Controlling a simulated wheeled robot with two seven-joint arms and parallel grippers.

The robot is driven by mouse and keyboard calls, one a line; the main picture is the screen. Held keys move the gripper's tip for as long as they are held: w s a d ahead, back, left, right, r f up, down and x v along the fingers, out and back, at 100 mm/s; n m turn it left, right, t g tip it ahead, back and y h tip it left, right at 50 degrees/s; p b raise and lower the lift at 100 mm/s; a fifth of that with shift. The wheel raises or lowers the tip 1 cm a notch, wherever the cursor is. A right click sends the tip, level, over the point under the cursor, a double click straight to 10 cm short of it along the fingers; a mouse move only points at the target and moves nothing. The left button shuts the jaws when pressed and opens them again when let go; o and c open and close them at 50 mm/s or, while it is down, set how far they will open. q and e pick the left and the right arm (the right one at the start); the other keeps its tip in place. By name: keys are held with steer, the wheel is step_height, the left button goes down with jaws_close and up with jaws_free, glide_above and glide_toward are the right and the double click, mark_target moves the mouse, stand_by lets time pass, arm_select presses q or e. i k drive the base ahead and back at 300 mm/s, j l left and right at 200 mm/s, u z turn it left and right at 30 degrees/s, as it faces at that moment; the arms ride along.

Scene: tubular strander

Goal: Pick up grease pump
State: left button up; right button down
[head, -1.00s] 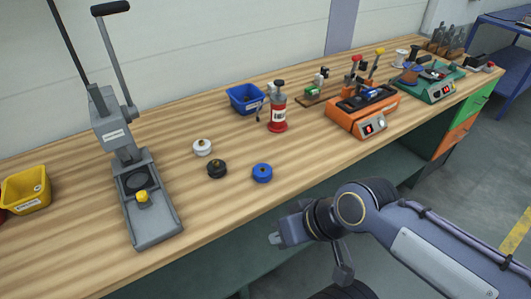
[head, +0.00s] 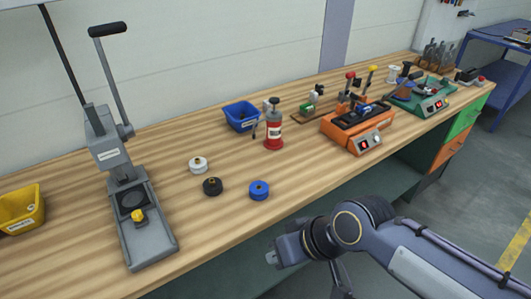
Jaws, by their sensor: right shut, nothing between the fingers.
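The grease pump is most likely the red bottle (head: 274,134) with a white label, a dark top and a thin spout on its left side. It stands upright on the wooden workbench (head: 225,215), just right of a blue bin. My right gripper (head: 271,257) is shut and empty. It is in front of the bench's front edge, well below and apart from the red bottle. My left gripper is not in view.
A grey lever press (head: 150,240) stands at the left beside a yellow bin (head: 22,212). White (head: 198,165), black (head: 212,187) and blue (head: 259,190) spools lie between press and bottle.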

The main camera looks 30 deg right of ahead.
mark_target(273, 141)
steer(key=i+l+z, duration=0.1)
steer(key=l, duration=0.35)
steer(key=i+l+z, duration=0.1)
steer(key=l, duration=0.3)
steer(key=i+l, duration=0.15)
steer(key=l, duration=0.25)
steer(key=i+l+z, duration=0.15)
steer(key=l, duration=0.3)
steer(key=i+l+z, duration=0.1)
steer(key=l, duration=0.3)
steer(key=i+l+z, duration=0.1)
steer(key=i+l, duration=0.15)
steer(key=l, duration=0.1)
